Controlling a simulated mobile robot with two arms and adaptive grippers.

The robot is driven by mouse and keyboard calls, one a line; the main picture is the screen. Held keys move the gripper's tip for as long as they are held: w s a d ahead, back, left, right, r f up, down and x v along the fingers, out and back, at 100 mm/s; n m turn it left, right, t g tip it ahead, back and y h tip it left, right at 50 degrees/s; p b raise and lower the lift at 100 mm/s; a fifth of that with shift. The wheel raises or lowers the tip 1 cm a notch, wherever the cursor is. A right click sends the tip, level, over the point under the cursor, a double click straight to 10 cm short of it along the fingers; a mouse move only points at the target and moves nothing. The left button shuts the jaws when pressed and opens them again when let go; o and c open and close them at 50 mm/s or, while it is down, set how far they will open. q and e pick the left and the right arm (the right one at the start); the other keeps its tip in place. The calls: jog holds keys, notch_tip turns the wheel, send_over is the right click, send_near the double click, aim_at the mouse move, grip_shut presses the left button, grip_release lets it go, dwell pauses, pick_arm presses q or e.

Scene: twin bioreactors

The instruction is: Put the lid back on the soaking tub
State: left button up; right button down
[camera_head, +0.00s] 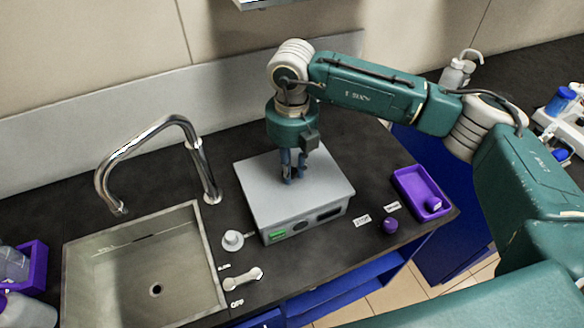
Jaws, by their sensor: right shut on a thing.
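The soaking tub (313,222) is a grey box with a green display and a dark panel on its front, standing on the dark counter right of the sink. Its flat light-grey lid (265,185) covers the top and looks level. I cannot tell whether it is fully seated. My right gripper (292,177) points straight down over the middle of the lid, with its fingers shut on it. The gripped part is hidden by the fingers. My left gripper is not in view.
A sink (150,262) with a curved faucet (160,130) lies to the left. A white knob (232,240) and a lever (243,279) sit between sink and tub. A purple knob (390,226) and a purple tray (412,187) stand to the right, near the counter edge.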

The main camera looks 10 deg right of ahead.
jog(key=shift+f+b, duration=0.15)
jog(key=shift+b, duration=0.2)
dwell(0.7)
dwell(0.4)
jog(key=c, duration=1)
grip_release()
jog(key=shift+c, duration=0.2)
jog(key=shift+r+p, duration=1.6)
jog(key=shift+r, duration=1.95)
grip_shut()
